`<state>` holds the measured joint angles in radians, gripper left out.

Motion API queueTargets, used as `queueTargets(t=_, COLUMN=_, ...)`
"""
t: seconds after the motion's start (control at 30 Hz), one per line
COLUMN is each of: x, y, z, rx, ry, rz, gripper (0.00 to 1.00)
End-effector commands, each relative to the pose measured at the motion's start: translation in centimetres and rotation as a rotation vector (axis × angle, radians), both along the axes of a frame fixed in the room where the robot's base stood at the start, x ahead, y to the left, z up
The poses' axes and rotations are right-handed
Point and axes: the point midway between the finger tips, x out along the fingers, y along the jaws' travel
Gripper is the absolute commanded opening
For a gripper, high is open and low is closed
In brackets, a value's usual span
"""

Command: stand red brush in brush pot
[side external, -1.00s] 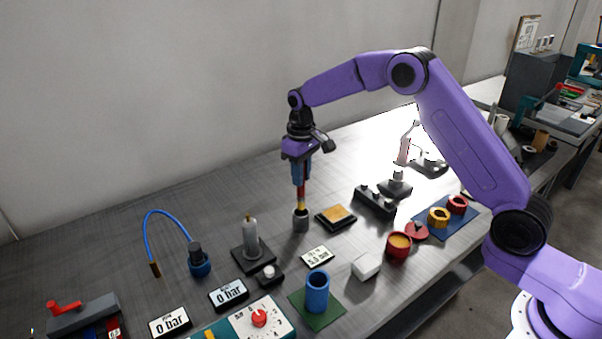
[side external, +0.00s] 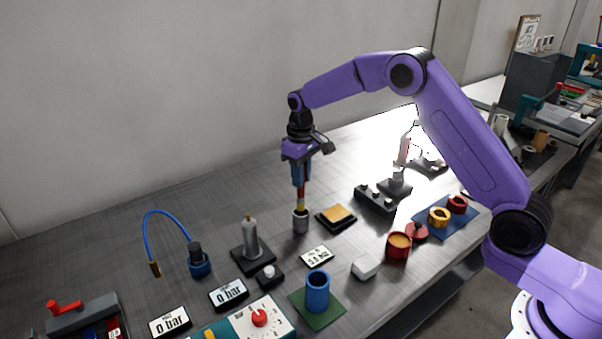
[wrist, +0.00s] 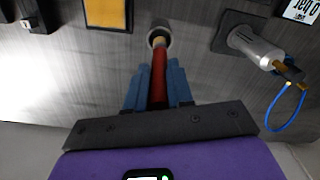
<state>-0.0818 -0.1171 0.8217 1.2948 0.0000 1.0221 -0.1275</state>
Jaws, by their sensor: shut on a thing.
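My gripper (side external: 300,181) has blue fingers and is shut on the red brush (side external: 300,194), which hangs upright, its yellow band and lower end down. A small grey pot (side external: 300,222) stands directly below it. The brush's lower end is at or inside the grey pot's mouth; how deep is hidden. In the wrist view the red handle (wrist: 158,88) lies between the fingers (wrist: 157,92) and leads to the grey pot (wrist: 158,33). A blue pot (side external: 317,293) stands on a green mat nearer the front. I cannot tell from looks alone which is the brush pot.
An orange-topped black pad (side external: 336,217) lies right of the grey pot. A grey bottle-like fixture on a black base (side external: 251,250) stands to its left. A small white display (side external: 317,256), a white block (side external: 365,267) and a red cup (side external: 398,247) are nearby.

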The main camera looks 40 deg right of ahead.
Motion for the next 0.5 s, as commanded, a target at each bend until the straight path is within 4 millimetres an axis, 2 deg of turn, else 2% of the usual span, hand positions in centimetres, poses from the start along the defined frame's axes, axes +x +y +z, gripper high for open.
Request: queueTargets(t=0.5, x=0.0, y=0.0, z=-1.4, rx=0.0, ry=0.001, rz=0.0, gripper=0.0)
